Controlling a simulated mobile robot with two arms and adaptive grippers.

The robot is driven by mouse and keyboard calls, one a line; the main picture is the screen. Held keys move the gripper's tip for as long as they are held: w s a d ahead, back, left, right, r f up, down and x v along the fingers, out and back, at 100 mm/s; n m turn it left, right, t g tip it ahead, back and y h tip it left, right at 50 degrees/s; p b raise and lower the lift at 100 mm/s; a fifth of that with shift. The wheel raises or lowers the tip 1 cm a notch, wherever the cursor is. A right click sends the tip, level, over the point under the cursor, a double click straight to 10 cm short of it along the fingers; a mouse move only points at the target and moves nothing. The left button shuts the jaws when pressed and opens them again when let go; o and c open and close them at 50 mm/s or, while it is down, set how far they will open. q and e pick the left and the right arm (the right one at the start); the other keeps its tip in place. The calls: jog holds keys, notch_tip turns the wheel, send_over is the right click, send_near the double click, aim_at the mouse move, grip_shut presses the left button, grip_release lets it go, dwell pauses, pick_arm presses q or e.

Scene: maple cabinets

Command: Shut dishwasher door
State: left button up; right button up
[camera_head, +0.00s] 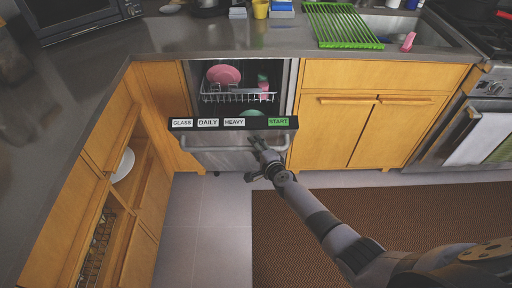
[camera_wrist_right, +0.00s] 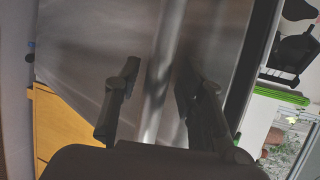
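The dishwasher door (camera_head: 212,160) is partly open and tilted outward, with a dark control strip (camera_head: 234,123) along its top edge and a metal bar handle (camera_head: 215,149) on its front. Behind it the dishwasher interior shows a rack (camera_head: 237,97) with a pink plate (camera_head: 224,75) and a pink cup. My right gripper (camera_head: 259,158) is at the right end of the handle. In the right wrist view, my right gripper (camera_wrist_right: 158,88) has its fingers apart on either side of the handle bar (camera_wrist_right: 160,75); contact is not clear. My left gripper is not in view.
Maple cabinets (camera_head: 374,110) flank the dishwasher. On the left, an open cabinet holds a white plate (camera_head: 123,165). A grey countertop (camera_head: 215,40) runs above, with a green drying rack (camera_head: 342,25) by the sink. A brown mat (camera_head: 400,220) lies on the floor.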

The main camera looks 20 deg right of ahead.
jog(key=shift+s+a+r, duration=0.1)
jog(key=shift+a+r, duration=0.15)
jog(key=shift+r, duration=0.1)
jog(key=shift+s+d+f, duration=0.2)
jog(key=shift+s+d, duration=0.05)
jog(key=shift+s, duration=0.2)
jog(key=s+d, duration=0.1)
jog(key=s, duration=1.1)
jog(key=shift+d, duration=0.35)
